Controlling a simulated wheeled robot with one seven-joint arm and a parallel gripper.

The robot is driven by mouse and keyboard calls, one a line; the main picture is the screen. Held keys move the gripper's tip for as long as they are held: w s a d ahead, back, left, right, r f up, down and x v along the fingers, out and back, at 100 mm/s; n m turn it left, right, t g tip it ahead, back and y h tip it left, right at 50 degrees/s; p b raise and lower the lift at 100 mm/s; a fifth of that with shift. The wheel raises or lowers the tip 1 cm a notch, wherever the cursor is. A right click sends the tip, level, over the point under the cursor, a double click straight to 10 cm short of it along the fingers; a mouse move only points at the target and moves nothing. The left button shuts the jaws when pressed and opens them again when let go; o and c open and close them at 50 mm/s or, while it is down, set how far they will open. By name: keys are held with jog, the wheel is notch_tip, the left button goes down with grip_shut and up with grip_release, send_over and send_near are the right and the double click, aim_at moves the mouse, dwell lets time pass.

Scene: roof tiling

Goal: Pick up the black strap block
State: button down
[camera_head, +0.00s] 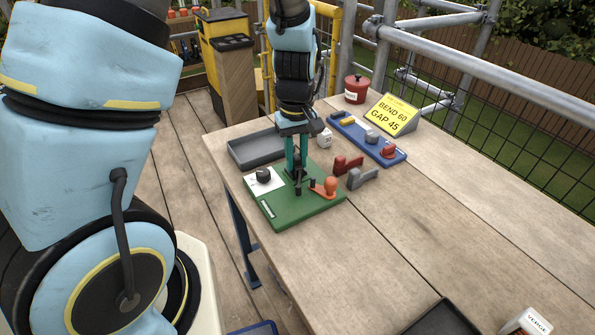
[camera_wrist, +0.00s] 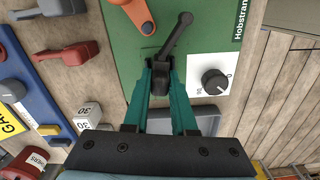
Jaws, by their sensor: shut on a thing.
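The black strap block (camera_wrist: 178,36) is a dark block with a slanting arm, seen between my fingertips in the wrist view. My gripper (camera_wrist: 160,80), with teal fingers, is shut on it. In the head view my gripper (camera_head: 297,178) points down over the green board (camera_head: 267,212), and the block is small and partly hidden by the fingers. I cannot tell whether the block touches the board. The board also carries a black knob (camera_head: 263,174) on a white plate and an orange lever (camera_head: 330,185), close to the block.
Beyond are a white cube (camera_head: 325,139), blue rack (camera_head: 345,128), yellow sign (camera_head: 393,114) and red pot (camera_head: 356,90). The table's right middle is clear.

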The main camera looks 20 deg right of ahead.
aim_at(297, 156)
jog(key=shift+r+p, duration=2)
jog(key=shift+r, duration=0.25)
